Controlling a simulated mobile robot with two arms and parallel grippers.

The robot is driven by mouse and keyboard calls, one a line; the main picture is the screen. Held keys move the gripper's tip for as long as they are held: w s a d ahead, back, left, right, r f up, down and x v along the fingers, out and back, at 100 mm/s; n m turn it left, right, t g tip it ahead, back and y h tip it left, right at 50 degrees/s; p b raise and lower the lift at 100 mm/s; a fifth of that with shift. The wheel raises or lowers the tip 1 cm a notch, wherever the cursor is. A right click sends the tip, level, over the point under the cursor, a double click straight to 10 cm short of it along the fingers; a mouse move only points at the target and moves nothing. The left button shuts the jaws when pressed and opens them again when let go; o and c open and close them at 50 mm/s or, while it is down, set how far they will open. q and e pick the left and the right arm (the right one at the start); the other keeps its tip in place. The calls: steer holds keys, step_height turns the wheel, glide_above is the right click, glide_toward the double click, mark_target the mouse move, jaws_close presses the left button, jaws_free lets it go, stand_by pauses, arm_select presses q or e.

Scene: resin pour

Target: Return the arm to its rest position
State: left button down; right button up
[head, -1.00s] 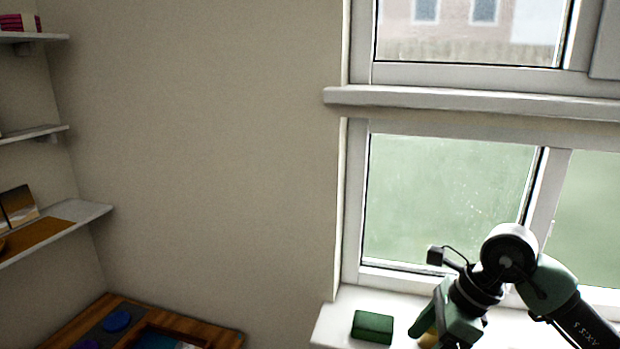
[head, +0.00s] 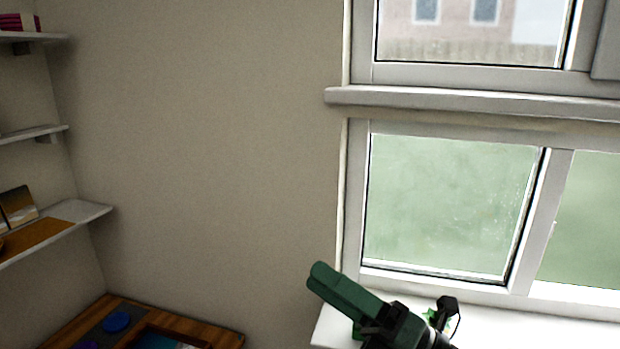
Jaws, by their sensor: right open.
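My right gripper (head: 325,284) is at the bottom of the head view, in front of the left end of the white window sill (head: 500,325). Its green finger points up and to the left, and nothing shows held at its tip. It is seen from the side, so the gap between its fingers does not show. My right wrist (head: 410,330) is dark and runs out of the bottom edge. My left gripper is not in view.
The window (head: 450,205) is behind the right arm. Shelves (head: 85,212) line the left wall. The bare wall (head: 200,150) between is clear.

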steer(key=w+d+f+m+t+h, duration=0.25)
steer(key=d+m+t+h, duration=0.4)
steer(key=m, duration=0.35)
steer(key=w+d+f+m+t+h, duration=0.25)
steer(key=d+m+t+h, duration=0.35)
steer(key=m, duration=0.5)
steer(key=s+d+f+m+g+h, duration=0.25)
steer(key=f+m+g+h, duration=0.2)
steer(key=f, duration=0.35)
steer(key=s+d+f+m+g+h, duration=0.1)
steer(key=d+f+m+g+h, duration=0.3)
steer(key=f, duration=0.5)
steer(key=s+f+m+g, duration=0.3)
steer(key=s+f+g, duration=0.2)
steer(key=s+f, duration=0.45)
steer(key=s+f+m+g, duration=0.3)
steer(key=s+f+g, duration=0.3)
steer(key=s, duration=0.7)
step_height(320, 180, down, 28)
steer(key=s+a+b, duration=0.1)
steer(key=s, duration=0.1)
steer(key=s+d+f+g+b, duration=0.1)
steer(key=s+d+f, duration=0.2)
steer(key=s+f, duration=1.3)
step_height(320, 180, down, 2)
steer(key=shift+s+g, duration=0.4)
